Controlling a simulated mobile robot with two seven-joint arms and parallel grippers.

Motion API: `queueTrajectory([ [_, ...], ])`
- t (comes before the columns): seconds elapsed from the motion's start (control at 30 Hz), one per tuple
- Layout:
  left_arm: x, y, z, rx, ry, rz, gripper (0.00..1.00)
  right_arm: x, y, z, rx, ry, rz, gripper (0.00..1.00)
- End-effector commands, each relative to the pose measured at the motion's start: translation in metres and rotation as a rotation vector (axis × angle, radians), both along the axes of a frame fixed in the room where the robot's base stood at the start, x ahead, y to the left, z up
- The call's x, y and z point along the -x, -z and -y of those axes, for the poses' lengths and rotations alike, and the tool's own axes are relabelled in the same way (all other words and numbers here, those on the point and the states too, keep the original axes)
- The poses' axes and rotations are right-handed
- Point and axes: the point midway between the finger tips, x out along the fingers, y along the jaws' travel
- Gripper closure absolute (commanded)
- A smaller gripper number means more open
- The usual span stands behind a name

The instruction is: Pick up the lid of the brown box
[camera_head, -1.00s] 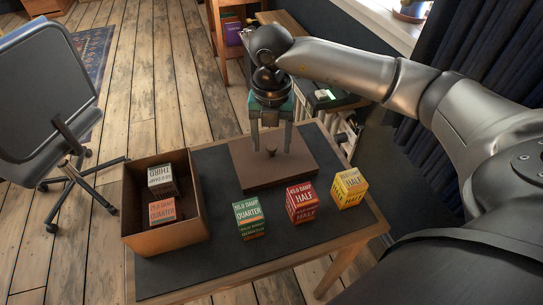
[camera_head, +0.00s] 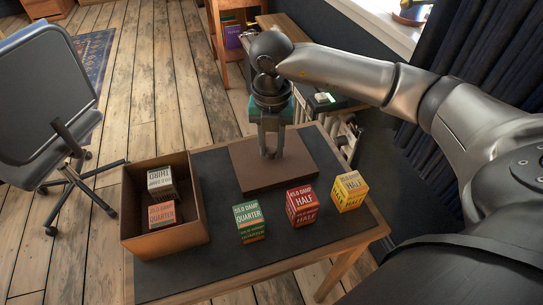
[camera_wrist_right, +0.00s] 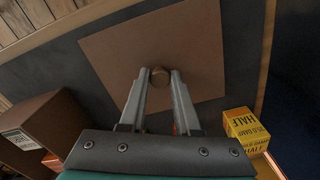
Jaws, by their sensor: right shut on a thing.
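The brown box (camera_head: 165,241) stands open on the left of the table, with a white-and-black small box (camera_head: 160,181) and an orange-labelled small box (camera_head: 162,214) inside. Its flat brown lid (camera_head: 245,178) lies on the dark mat at the back of the table. My right gripper (camera_head: 271,155) points down over the lid's middle and is shut on the lid's round knob (camera_wrist_right: 160,76). In the right wrist view the two fingers (camera_wrist_right: 160,84) flank the knob, with the lid (camera_wrist_right: 110,55) spread out beyond. The fingers mostly hide the knob in the head view. My left gripper is not in view.
Green (camera_head: 249,222), red (camera_head: 302,205) and yellow (camera_head: 348,191) small boxes stand in a row in front of the lid and to its right. The mat (camera_head: 195,277) is bare at front left. An office chair (camera_head: 45,105) stands left of the table.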

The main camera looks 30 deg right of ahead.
Motion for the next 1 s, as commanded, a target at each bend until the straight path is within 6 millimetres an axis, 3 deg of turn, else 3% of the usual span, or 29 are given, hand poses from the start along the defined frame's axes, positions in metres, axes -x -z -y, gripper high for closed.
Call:
queueTrajectory([
  [0.57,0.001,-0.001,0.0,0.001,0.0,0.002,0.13,0.0,-0.005,0.0,0.0,0.0,0.002,1.0],
  [0.77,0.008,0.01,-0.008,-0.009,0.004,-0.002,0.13,-0.001,-0.022,0.0,0.0,0.001,0.004,1.0],
  [1.0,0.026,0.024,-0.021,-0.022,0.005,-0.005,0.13,-0.001,-0.06,0.0,-0.001,0.0,0.004,1.0],
])
